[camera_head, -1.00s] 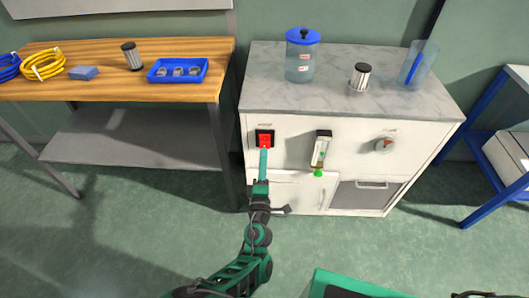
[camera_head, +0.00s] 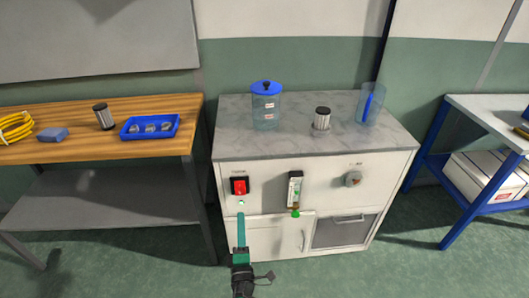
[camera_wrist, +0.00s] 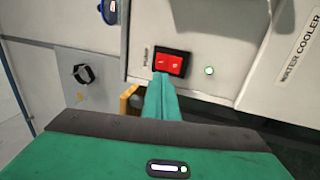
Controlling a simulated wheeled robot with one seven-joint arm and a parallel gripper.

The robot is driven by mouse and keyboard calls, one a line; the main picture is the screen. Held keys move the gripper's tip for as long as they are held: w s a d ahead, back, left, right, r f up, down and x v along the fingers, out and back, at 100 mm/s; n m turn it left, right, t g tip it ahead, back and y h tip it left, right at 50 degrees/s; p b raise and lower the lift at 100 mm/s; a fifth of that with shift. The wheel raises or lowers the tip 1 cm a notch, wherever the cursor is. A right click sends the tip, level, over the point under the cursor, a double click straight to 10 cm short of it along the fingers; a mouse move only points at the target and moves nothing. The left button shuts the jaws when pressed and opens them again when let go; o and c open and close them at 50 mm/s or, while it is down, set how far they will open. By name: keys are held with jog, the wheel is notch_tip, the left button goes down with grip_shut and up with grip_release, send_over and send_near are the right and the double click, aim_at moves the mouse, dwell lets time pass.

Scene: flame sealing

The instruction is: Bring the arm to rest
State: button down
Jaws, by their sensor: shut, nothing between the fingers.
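My gripper (camera_head: 241,217) is shut and empty, its teal fingers pointing at the front of the white cabinet (camera_head: 330,160). In the head view its tip is a little below the red rocker switch (camera_head: 239,186) on that front. The switch also shows in the wrist view (camera_wrist: 170,64), just ahead of the fingertips (camera_wrist: 160,80). I cannot tell whether the tip touches the panel. A small white light (camera_wrist: 209,71) shows beside the switch in the wrist view.
A sight gauge (camera_head: 295,190) and a round knob (camera_head: 352,179) are on the cabinet front. A blue-lidded jar (camera_head: 266,108) stands on its top. A wooden bench (camera_head: 70,150) is at left and a blue-framed table (camera_head: 480,120) at right. Open floor lies in front.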

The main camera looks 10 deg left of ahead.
jog(key=w+d+r+m+g+h, duration=0.25)
jog(key=w+d+m+h, duration=0.3)
jog(key=d, duration=0.35)
jog(key=w+d+r+m+g+h, duration=0.1)
jog(key=w+d+r+m+h, duration=0.4)
jog(key=d, duration=0.3)
jog(key=d+r+m+g+h, duration=0.25)
jog(key=d+m+g, duration=0.2)
jog(key=d, duration=0.75)
jog(key=d+r+m+g+h, duration=0.2)
jog(key=d+m+g+h, duration=0.3)
jog(key=d, duration=0.7)
jog(key=s+d+r+m+g+y, duration=0.2)
jog(key=s+d+r+g+y, duration=0.15)
jog(key=s+d, duration=0.35)
jog(key=s+d+r+m+g+y, duration=0.35)
jog(key=s+d+g, duration=0.2)
jog(key=d, duration=0.25)
jog(key=s+d+r+m+t+y, duration=0.1)
jog(key=s+r+y, duration=0.2)
jog(key=s, duration=0.7)
jog(key=s+r+m+t+y, duration=0.1)
jog(key=s+r+y, duration=0.2)
jog(key=s+r, duration=0.3)
jog(key=s, duration=0.4)
jog(key=shift+s+d+r, duration=0.25)
jog(key=shift+s+d, duration=0.05)
jog(key=shift+d, duration=0.1)
